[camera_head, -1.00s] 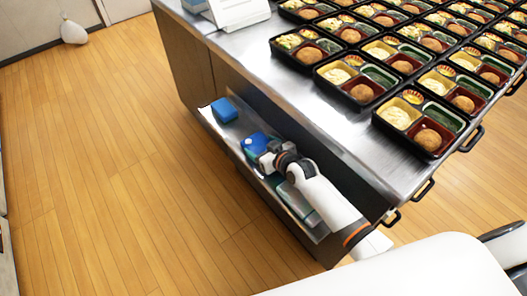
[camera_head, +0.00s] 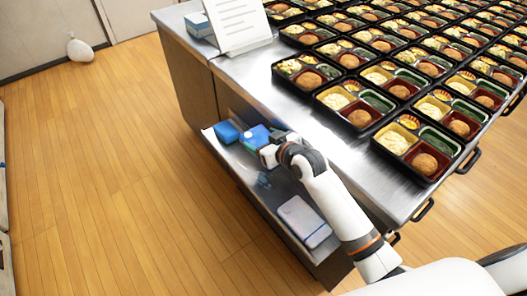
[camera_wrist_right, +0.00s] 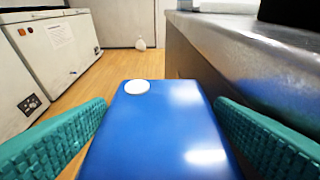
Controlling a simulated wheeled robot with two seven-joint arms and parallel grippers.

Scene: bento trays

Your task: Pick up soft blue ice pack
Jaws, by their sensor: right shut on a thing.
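The blue ice pack (camera_head: 252,137) is at the tip of my right gripper (camera_head: 266,148), above the open drawer. In the right wrist view the ice pack (camera_wrist_right: 160,135) is a glossy blue block with a white round cap, upright between the two teal ridged fingers of the right gripper (camera_wrist_right: 160,120). The right gripper is shut on it. A second blue pack (camera_head: 226,132) lies at the far end of the drawer, to the left of the held one. My left gripper is not in view.
The open drawer (camera_head: 262,205) holds a pale flat item (camera_head: 304,221) at its near end. The steel counter (camera_head: 290,110) above bears many bento trays (camera_head: 418,148) and a white sign (camera_head: 235,22).

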